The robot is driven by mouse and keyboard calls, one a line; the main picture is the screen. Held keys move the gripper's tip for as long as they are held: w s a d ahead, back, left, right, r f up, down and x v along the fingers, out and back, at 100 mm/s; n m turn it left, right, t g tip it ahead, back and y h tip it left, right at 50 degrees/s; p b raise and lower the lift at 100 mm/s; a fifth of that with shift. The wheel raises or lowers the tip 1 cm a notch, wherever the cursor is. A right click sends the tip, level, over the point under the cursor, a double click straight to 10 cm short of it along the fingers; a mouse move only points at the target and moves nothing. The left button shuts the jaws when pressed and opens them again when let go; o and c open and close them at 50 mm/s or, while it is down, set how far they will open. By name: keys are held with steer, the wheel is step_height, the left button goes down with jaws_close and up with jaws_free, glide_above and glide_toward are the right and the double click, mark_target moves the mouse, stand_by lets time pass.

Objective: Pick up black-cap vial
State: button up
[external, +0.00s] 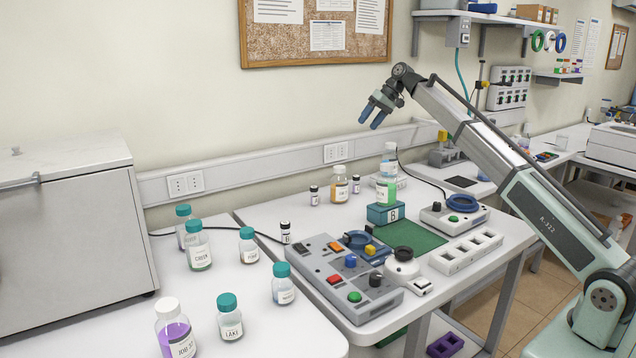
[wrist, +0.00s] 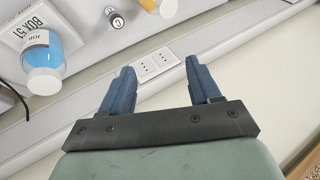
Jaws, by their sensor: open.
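Small vials with black caps and white labels stand upright on the right table in the external view: one (external: 314,195) near the wall, one (external: 356,184) to its right, and one (external: 285,232) at the table's left edge. My gripper (external: 371,118) is open and empty, high above the table near the wall, apart from all vials. In the wrist view, its blue fingers (wrist: 158,70) are spread with only wall and socket between them. A small dark-ended vial (wrist: 115,17) shows beyond the fingers at the top; I cannot tell which vial it is.
An amber bottle (external: 340,184) stands between two vials. A grey control panel (external: 335,275) fills the table's front. Teal-capped bottles (external: 198,246) stand at left. A blue bottle (wrist: 42,62) shows in the wrist view.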

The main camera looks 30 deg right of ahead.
steer(key=s+a+m+g+y, duration=0.2)
steer(key=s+a+m+y, duration=0.3)
steer(key=a, duration=0.8)
steer(key=s+a+r+m+g, duration=0.1)
steer(key=s+a+m, duration=0.35)
steer(key=a, duration=0.75)
steer(key=s+a+m+g+y, duration=0.25)
steer(key=a+m, duration=0.45)
steer(key=a, duration=0.6)
glide_toward(282, 228)
steer(key=shift+s+a+f+t+y, duration=0.1)
steer(key=shift+a+f+t+y, duration=0.2)
steer(key=shift+a+f, duration=0.9)
steer(key=shift+a, duration=0.15)
steer(key=shift+x, duration=3.6)
steer(key=c, duration=1)
